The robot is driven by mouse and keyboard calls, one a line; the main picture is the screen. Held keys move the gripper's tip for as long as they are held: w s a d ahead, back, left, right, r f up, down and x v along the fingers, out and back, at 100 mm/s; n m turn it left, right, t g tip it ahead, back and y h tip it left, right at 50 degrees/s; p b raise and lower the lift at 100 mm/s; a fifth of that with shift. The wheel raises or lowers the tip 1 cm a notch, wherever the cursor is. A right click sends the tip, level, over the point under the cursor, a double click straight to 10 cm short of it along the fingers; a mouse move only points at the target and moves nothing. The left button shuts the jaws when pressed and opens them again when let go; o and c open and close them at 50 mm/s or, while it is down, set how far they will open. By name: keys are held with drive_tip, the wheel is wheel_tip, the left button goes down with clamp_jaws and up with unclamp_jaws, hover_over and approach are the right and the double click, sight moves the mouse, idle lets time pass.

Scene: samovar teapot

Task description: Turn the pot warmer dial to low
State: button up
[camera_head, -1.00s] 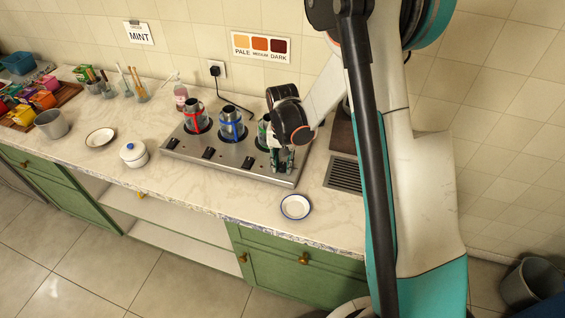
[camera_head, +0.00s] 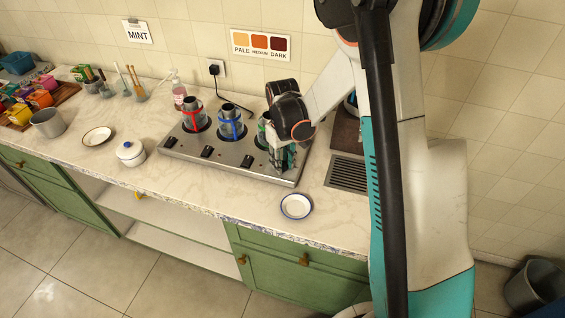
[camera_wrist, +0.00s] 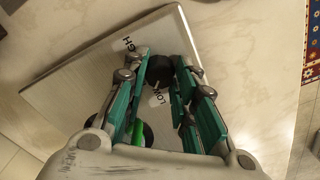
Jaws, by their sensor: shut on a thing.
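The pot warmer (camera_head: 225,160) is a flat steel plate on the counter. Pots with red (camera_head: 193,113), blue (camera_head: 230,121) and green bands stand in it; my wrist partly hides the green one. My gripper (camera_head: 284,168) points down at the plate's near right corner. In the wrist view, my gripper (camera_wrist: 162,72) has its fingers on both sides of a round black dial (camera_wrist: 159,64) and is shut on it. A HIGH label lies at the dial's upper left and a LOW label below it. The dial's pointer cannot be made out. The head view hides this dial.
Several black switches line the warmer's front edge. A small white dish (camera_head: 296,206) sits near the counter edge, and a dark grille (camera_head: 347,173) lies right of the warmer.

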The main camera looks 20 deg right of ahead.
drive_tip(key=shift+n, duration=0.8)
drive_tip(key=o, duration=1.1)
wheel_tip(320, 180, up, 12)
